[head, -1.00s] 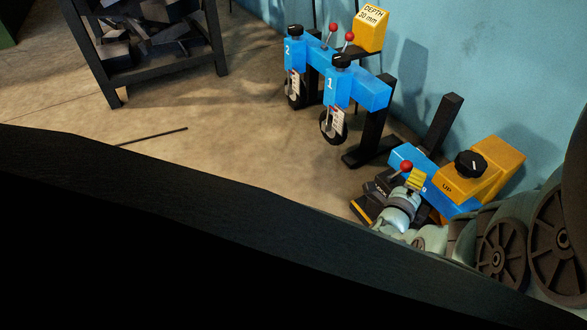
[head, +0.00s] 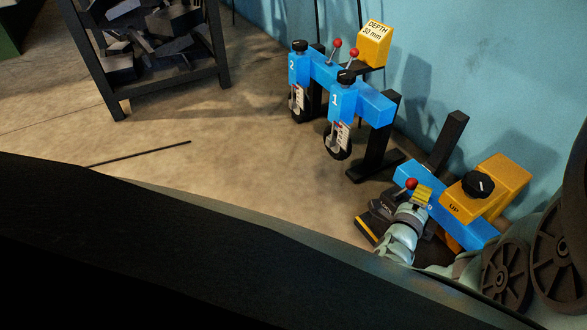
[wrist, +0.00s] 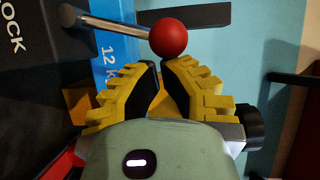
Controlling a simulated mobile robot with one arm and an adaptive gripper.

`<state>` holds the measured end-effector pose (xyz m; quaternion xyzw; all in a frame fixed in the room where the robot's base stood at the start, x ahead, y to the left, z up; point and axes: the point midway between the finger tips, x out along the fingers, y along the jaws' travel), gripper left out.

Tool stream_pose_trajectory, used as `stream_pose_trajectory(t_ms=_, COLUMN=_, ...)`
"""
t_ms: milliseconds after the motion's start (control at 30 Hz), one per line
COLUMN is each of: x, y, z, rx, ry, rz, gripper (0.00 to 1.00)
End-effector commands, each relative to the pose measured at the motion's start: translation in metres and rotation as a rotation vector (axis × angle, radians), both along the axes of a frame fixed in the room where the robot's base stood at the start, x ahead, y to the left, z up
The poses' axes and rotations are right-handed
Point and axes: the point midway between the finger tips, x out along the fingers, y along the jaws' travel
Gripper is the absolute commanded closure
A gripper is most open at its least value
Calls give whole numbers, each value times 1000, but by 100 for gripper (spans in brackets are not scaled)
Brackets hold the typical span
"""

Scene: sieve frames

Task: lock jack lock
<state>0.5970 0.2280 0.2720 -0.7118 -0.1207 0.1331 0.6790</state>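The lock lever has a red ball knob (head: 411,183) on a metal rod. It stands at a low black and blue jack unit (head: 375,222) near the wall. In the wrist view the red ball (wrist: 168,37) lies just past my fingertips, and its rod runs left over a black panel (wrist: 28,75) lettered "LOCK". My gripper (wrist: 160,65) has yellow ribbed fingers with black pads; the tips are nearly together, with only a narrow gap and nothing visible between them. My gripper also shows in the head view (head: 423,189), beside the ball. Contact with the ball cannot be told.
An orange block (head: 500,182) marked "UP" with a black dial sits right of the lever. Blue stands (head: 338,98) numbered 1 and 2 carry gauges and red-knobbed levers behind. A rack (head: 160,50) of dark pieces is at back left. Floor between is mostly clear.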

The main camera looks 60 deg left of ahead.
Motion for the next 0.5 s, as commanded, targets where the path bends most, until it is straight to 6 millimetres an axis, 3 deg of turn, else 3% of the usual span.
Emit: stream_pose_trajectory(t_ms=500, x=0, y=2, z=10, rx=-44, ry=-2, rz=-4, gripper=100)
